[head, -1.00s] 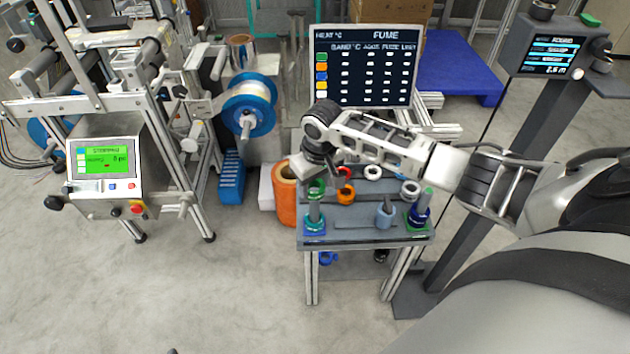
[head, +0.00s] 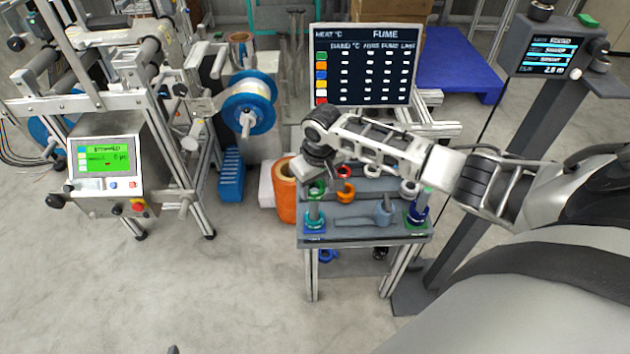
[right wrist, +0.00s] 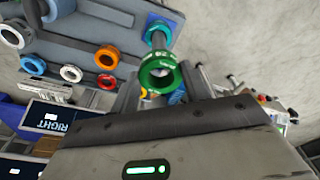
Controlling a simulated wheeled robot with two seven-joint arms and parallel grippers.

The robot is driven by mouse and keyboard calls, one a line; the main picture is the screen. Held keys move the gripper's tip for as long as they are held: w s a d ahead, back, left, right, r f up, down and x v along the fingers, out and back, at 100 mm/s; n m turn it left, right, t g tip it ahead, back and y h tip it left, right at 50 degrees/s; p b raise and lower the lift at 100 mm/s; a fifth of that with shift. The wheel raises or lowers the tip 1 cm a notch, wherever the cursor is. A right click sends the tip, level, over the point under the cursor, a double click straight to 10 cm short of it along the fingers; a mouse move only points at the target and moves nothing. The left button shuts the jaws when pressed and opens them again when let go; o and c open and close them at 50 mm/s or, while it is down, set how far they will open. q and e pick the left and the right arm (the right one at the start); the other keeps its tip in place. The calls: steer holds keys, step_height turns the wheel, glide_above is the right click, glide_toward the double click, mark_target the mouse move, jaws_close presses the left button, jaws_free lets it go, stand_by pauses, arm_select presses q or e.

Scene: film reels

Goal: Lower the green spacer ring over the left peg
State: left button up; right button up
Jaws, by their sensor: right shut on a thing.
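My right gripper (head: 314,180) is above the left front of the small grey table, shut on the green spacer ring (head: 318,189). The ring also shows in the right wrist view (right wrist: 159,73), at the fingertips with its hole facing the camera. The left peg (head: 314,210) stands upright just below the ring, with a teal ring and a blue base (head: 315,225) at its foot. In the right wrist view the peg (right wrist: 158,40) lines up close behind the ring's upper edge. I cannot tell whether its tip is inside the hole.
Orange (head: 345,195) and white (head: 373,171) rings lie behind. A large display board (head: 362,65) stands at the back.

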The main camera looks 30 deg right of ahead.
mark_target(315, 200)
steer(key=shift+f, duration=0.5)
steer(key=shift+f, duration=0.35)
stand_by(0.5)
steer(key=shift+f, duration=0.25)
steer(key=shift+f+b, duration=0.5)
steer(key=shift+f, duration=0.3)
steer(key=shift+f, duration=0.2)
steer(key=shift+f+b, duration=0.6)
steer(key=shift+f, duration=0.35)
steer(key=o, duration=1.1)
